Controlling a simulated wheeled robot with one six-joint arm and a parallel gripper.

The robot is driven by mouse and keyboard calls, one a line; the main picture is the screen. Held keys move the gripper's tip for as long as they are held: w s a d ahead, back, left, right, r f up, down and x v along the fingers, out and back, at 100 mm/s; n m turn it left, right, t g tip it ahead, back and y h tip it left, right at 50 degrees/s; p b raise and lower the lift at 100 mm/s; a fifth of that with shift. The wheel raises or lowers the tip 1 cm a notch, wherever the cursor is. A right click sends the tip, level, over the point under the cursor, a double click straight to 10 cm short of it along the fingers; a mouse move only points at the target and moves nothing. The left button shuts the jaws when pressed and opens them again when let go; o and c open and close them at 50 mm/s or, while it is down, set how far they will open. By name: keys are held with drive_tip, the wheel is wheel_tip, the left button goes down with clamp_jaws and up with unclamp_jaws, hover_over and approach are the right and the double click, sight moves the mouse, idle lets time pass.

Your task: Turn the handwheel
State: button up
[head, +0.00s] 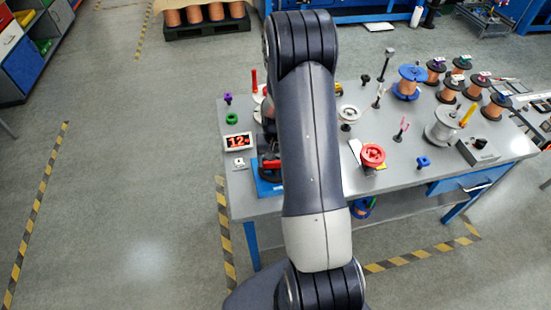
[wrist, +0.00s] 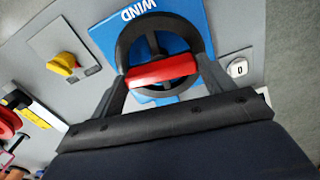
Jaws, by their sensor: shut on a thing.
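The handwheel (wrist: 128,34) is a black ring with spokes and a red bar across it. It sits on a blue panel (wrist: 98,35) marked WIND. In the wrist view the two fingers of my gripper (wrist: 162,71) reach to both ends of the red bar and are shut on it. In the head view my arm covers most of the handwheel and my gripper. The blue panel (head: 265,189) shows there at the table's left end, with a bit of red above it.
A display (head: 238,142) reading 12 stands left of the arm on the grey table. A yellow knob (wrist: 66,62) on a plate and a small white counter (wrist: 238,68) flank the panel. A red spool (head: 373,156) and several copper spools stand to the right. Floor at left is clear.

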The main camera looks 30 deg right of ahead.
sight(275, 161)
drive_tip(key=shift+f+m+b, duration=0.2)
drive_tip(key=shift+m+b, duration=0.2)
drive_tip(key=shift+b, duration=0.35)
drive_tip(key=shift+c, duration=0.3)
drive_tip(key=shift+r+m+b, duration=0.2)
drive_tip(key=shift+m+b, duration=0.15)
drive_tip(key=shift+m, duration=0.15)
drive_tip(key=o, duration=1)
wheel_tip(275, 161, up, 11)
drive_tip(key=shift+f+b, duration=0.1)
drive_tip(key=shift+b, duration=0.4)
